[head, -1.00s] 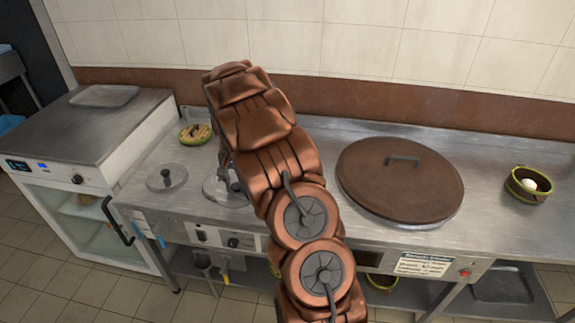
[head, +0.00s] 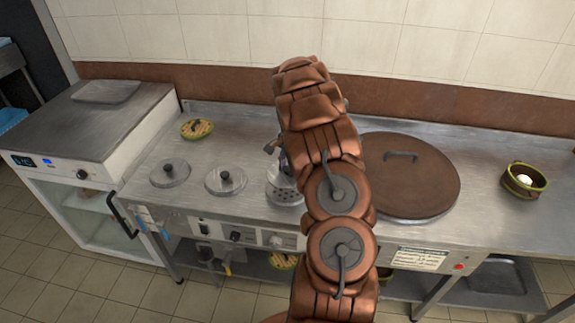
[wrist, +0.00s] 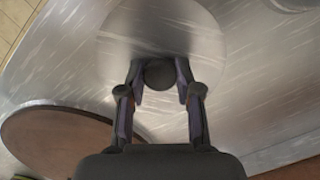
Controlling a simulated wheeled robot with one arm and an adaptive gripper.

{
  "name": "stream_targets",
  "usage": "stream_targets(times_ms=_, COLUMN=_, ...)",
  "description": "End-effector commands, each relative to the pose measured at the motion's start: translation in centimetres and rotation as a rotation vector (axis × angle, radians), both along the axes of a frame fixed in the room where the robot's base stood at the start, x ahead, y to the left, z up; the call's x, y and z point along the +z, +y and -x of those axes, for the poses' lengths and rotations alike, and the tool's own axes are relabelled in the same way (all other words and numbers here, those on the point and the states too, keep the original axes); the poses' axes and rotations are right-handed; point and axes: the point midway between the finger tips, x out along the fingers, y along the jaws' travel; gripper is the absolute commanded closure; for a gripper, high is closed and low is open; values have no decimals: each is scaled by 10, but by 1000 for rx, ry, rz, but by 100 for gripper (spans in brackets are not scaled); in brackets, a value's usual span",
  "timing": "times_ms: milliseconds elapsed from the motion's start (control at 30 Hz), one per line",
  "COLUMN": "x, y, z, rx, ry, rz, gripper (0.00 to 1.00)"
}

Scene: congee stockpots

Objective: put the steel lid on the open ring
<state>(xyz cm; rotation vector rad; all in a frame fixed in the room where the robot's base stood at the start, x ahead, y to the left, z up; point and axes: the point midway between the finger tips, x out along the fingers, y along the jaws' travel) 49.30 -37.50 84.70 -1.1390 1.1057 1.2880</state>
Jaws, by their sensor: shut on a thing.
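My gripper (wrist: 159,78) is shut on the dark round knob of a steel lid (wrist: 160,25) in the wrist view. The lid is a plain pale disc, held below my fingers. In the wrist view I cannot see the ring.
Two steel lids with dark knobs (head: 170,173) (head: 226,180) lie in a row to the left. A large brown lid (head: 420,185) covers the right of the counter. A small dish (head: 197,129) stands at the back left, a green bowl (head: 524,181) at the far right.

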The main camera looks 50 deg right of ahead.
Motion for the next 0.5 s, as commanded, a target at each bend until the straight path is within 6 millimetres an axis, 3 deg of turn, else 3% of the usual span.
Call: stream_targets(times_ms=500, x=-44, y=0, z=1, rx=1, ry=0, rz=-1, gripper=100)
